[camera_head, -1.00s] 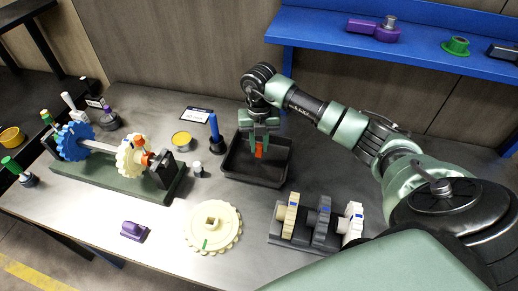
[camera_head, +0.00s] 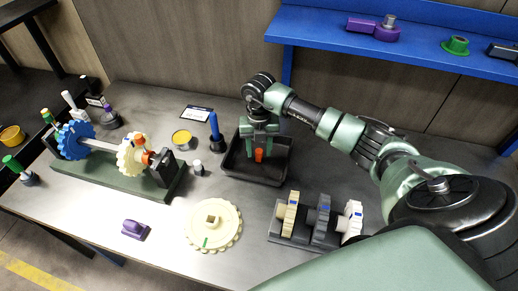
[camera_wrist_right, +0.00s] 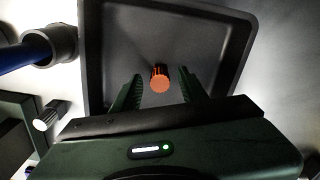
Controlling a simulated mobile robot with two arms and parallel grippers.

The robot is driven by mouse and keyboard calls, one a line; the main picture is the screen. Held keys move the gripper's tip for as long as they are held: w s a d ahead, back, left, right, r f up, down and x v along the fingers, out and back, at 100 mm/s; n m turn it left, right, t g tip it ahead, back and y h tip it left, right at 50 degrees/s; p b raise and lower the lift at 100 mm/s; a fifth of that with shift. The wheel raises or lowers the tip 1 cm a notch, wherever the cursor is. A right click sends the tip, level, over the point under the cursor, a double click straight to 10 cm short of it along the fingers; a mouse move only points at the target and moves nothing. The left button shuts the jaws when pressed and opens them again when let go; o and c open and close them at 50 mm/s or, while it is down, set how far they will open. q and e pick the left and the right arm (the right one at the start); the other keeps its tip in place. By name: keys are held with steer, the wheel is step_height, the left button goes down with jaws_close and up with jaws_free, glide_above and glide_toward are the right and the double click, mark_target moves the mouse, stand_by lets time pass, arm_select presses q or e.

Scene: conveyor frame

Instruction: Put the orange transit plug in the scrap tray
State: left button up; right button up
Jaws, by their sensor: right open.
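The orange transit plug (camera_head: 259,155) is in the black scrap tray (camera_head: 281,177), below my right gripper (camera_head: 262,153). In the right wrist view the orange plug (camera_wrist_right: 160,78) shows between the two green fingers, with a gap on each side. My right gripper (camera_wrist_right: 158,92) is open and points down into the tray. I cannot tell exactly how the plug rests on the tray floor. My left gripper is not in view.
A blue post (camera_head: 215,130) stands just left of the tray. A rack with several gears (camera_head: 288,212) is in front, and a cream gear (camera_head: 213,225) lies on the table. A shaft fixture (camera_head: 115,180) with blue and cream gears is at left. A blue shelf (camera_head: 420,62) is behind.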

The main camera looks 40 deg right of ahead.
mark_target(259, 151)
steer(key=shift+w+r, duration=0.1)
steer(key=shift+r, duration=0.4)
step_height(259, 151, up, 11)
steer(key=b, duration=0.2)
steer(key=shift+b, duration=0.4)
